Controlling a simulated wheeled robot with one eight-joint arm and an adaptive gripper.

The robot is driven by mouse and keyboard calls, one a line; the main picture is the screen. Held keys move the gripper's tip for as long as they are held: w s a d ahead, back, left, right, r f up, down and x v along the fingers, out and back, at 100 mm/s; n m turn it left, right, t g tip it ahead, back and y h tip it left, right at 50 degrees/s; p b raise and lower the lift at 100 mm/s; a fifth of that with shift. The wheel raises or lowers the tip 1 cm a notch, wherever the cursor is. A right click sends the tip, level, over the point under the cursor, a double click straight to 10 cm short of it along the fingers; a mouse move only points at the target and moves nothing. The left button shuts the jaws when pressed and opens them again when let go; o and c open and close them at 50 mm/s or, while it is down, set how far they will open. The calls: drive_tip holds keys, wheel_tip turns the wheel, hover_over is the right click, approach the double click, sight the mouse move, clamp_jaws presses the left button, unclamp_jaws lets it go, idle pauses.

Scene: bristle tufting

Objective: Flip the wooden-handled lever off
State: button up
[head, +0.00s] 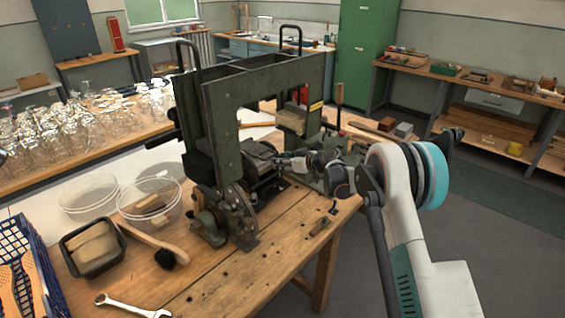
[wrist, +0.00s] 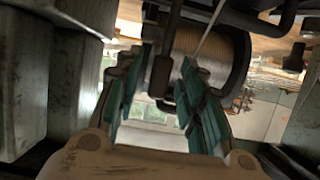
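A lever with a brown wooden handle (head: 339,94) stands upright at the right side of the dark green machine (head: 222,125) in the head view. A short brown handle-like piece (wrist: 161,76) shows just beyond my fingertips in the wrist view; I cannot tell if it is the same lever. My gripper (head: 283,163) reaches in from the right, inside the machine's frame opening. In the wrist view my gripper (wrist: 155,80) has its teal-padded fingers apart with nothing clamped between them.
A wire-wound spool (wrist: 210,60) lies close beyond the fingers. Machine frame walls (wrist: 25,90) stand close on the left. On the bench are clear bowls (head: 150,205), a black tray (head: 92,248), a brush (head: 150,240) and a wrench (head: 130,307). The bench's front right is mostly clear.

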clamp_jaws()
drive_tip(key=s+d+t+y+b, duration=0.1)
drive_tip(key=y+b, duration=0.1)
drive_tip(key=b, duration=0.1)
drive_tip(key=s+d+f+t+y+b, duration=0.1)
drive_tip(key=s+d+t+y+b, duration=0.1)
drive_tip(key=shift+d+f+b, duration=0.1)
drive_tip(key=shift+d+b, duration=0.2)
drive_tip(key=shift+b, duration=0.1)
